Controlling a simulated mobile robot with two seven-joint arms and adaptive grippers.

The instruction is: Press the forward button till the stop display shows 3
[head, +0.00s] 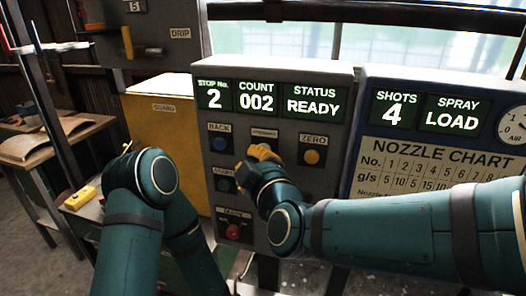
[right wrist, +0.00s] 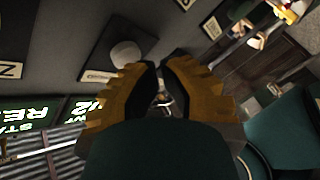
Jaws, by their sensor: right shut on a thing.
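The grey control panel (head: 285,80) shows stop No. 2, count 002 and status READY. The forward button is hidden behind my right gripper (head: 262,153) in the head view; only its label (head: 264,133) shows. In the right wrist view a pale round button (right wrist: 125,52) sits on the dark panel, just beyond the yellow fingers of that gripper (right wrist: 163,75). The fingers are drawn together with a narrow dark gap; what they hold I cannot make out, nor whether they touch the button. My left arm is bent at the left, its gripper mostly hidden.
The blue back button (head: 219,144) and yellow zero button (head: 312,157) flank the forward label. A red knob (head: 233,231) is lower down. The blue spray panel (head: 435,90) stands at right, a yellow guard box (head: 160,125) at left.

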